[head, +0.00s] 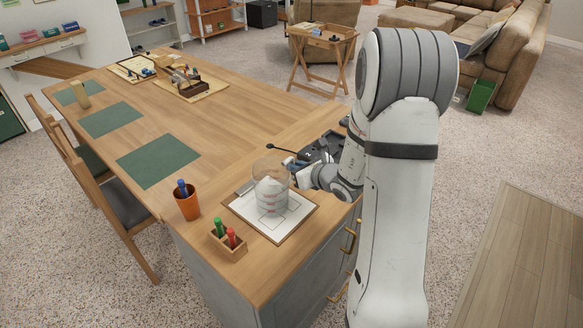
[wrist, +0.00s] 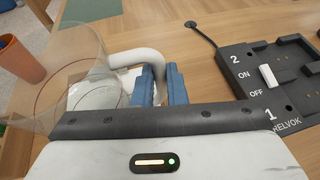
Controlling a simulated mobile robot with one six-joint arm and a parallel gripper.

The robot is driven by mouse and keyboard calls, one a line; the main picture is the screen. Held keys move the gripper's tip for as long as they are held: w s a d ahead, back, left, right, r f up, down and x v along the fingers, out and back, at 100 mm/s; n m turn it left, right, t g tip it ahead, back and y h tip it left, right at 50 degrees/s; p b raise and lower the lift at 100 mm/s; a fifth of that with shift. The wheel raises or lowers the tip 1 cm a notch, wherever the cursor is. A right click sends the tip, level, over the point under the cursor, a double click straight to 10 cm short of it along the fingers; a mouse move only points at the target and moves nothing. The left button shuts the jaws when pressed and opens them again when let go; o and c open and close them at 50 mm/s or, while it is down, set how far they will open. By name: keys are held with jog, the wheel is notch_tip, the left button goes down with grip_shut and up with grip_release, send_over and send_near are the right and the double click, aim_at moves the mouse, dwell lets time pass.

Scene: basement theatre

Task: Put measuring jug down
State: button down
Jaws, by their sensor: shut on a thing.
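The measuring jug (head: 270,193) is clear with marking lines around it, and it appears upright over the clipboard (head: 243,208) at the near end of the table. I cannot tell whether its base touches the clipboard. In the wrist view the jug (wrist: 75,65) is at the left, with its pale curved handle (wrist: 134,57) reaching to my gripper. My gripper (wrist: 161,84) has blue fingers and is shut on the handle. In the head view my gripper (head: 293,165) is at the jug's right side, partly hidden by my arm.
An orange cup (head: 187,204) with a pen and a wooden holder (head: 228,243) with markers stand left of the clipboard. A black charger (wrist: 275,72) lies right of my gripper. Green mats (head: 157,160) lie farther left. The middle of the table is clear.

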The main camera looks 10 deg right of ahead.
jog(key=shift+f, duration=0.15)
jog(key=c, duration=1.5)
grip_release()
jog(key=shift+o, duration=0.2)
